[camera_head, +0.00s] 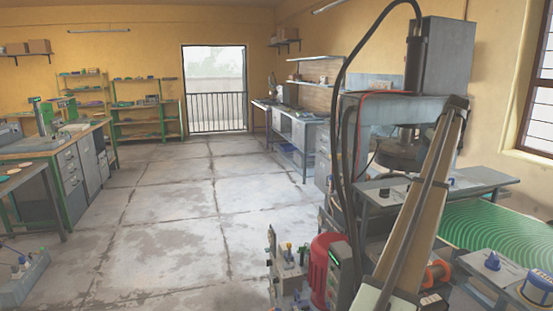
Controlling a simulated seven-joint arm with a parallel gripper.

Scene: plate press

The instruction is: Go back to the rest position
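My gripper is not in view, and no fingers can be made out. The plate press (445,62) stands at the right, a grey machine with a tall column and a dark round press head (400,150) under its upper body. A grey work shelf (482,178) with small knobs lies below the head. Part of the press is hidden behind a long tan slanted beam in the foreground. I cannot see a plate clearly.
A green ribbed surface (500,235) lies at the right. A red motor-like part (322,270) sits low in front of the press. Benches (75,165) line the left and a grey bench (298,130) the back right. The concrete floor (175,205) between is clear.

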